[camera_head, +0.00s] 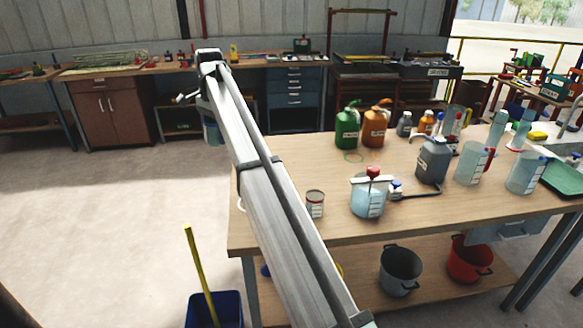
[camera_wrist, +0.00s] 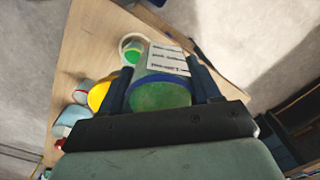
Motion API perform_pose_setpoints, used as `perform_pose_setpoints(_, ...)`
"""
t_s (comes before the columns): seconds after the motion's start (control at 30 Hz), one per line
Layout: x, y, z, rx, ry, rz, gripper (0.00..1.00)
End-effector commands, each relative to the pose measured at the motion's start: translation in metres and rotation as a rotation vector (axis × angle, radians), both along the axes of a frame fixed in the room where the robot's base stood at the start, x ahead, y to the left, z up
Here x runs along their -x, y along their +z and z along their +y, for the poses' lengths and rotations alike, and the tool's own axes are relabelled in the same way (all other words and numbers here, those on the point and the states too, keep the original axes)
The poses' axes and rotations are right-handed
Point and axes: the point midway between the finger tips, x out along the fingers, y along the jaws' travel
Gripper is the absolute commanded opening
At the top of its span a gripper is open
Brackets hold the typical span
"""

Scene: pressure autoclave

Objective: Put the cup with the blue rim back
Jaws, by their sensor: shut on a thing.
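The cup with the blue rim (camera_wrist: 162,95) is between my gripper's two dark fingers (camera_wrist: 160,76) in the wrist view. It has a white label with dark print on its side and green contents. My gripper is shut on it. In the head view a bluish part of the held cup (camera_head: 212,134) shows below the far end of my arm, left of the table; my arm hides the rest. The wooden table (camera_wrist: 88,45) shows beyond and to the left of the cup in the wrist view.
A white-rimmed vessel with green inside (camera_wrist: 132,50) and a yellow round thing (camera_wrist: 98,96) are close to the held cup in the wrist view. A red-rimmed cup (camera_head: 315,205) and a clear vessel with a red knob (camera_head: 369,196) stand on the table (camera_head: 430,215).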

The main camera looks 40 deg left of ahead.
Motion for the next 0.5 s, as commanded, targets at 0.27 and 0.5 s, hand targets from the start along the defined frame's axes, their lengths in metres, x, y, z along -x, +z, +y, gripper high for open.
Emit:
perform_pose_setpoints(0.27,-0.051,0.007,-0.047,-0.004,-0.091,0.004,0.29)
perform_pose_setpoints(0.5,-0.112,0.002,-0.098,-0.004,-0.194,0.005,0.29)
